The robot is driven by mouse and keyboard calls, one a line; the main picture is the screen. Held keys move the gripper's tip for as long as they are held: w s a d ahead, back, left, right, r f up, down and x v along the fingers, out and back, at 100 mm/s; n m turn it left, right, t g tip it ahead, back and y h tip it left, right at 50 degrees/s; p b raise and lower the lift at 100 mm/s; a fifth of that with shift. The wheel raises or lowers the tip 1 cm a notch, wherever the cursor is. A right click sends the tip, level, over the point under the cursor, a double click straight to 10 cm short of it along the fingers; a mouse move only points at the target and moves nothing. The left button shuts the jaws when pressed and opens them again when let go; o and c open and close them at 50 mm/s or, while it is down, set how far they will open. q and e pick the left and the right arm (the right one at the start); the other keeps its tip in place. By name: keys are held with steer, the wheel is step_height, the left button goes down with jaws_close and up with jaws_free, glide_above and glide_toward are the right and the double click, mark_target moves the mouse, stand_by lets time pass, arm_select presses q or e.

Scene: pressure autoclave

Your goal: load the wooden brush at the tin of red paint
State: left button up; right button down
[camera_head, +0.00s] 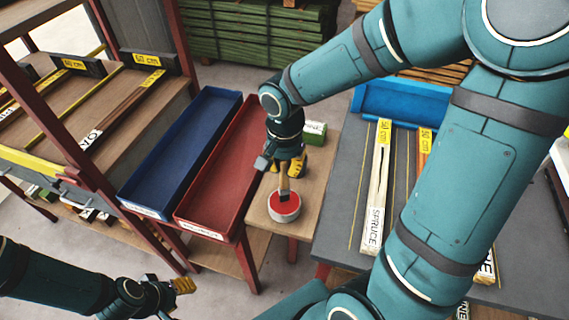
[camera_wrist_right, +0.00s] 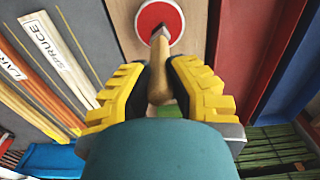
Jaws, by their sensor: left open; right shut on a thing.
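The tin of red paint (camera_head: 284,207) stands on a small wooden table, its red surface open at the top; it also shows in the right wrist view (camera_wrist_right: 160,20). My right gripper (camera_head: 286,165) is shut on the handle of the wooden brush (camera_wrist_right: 159,75) above the tin. In the head view the brush (camera_head: 284,186) points down, its lower end over or in the red paint; I cannot tell how deep, or whether it touches. The bristles are mostly hidden. My left gripper (camera_head: 180,296) is open and empty at the lower left, far from the tin.
A red tray (camera_head: 243,133) and a blue tray (camera_head: 219,115) stand left of the small table (camera_head: 262,222). A green box (camera_head: 314,132) sits behind the right gripper. The grey bench (camera_head: 340,215) with labelled wood strips is to the right.

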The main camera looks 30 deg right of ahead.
steer(key=shift+s+f+b, duration=0.1)
steer(key=shift+f+b, duration=0.45)
steer(key=shift+b, duration=0.05)
stand_by(1.6)
steer(key=shift+r, duration=0.1)
steer(key=shift+r+p, duration=2.6)
steer(key=shift+r, duration=0.9)
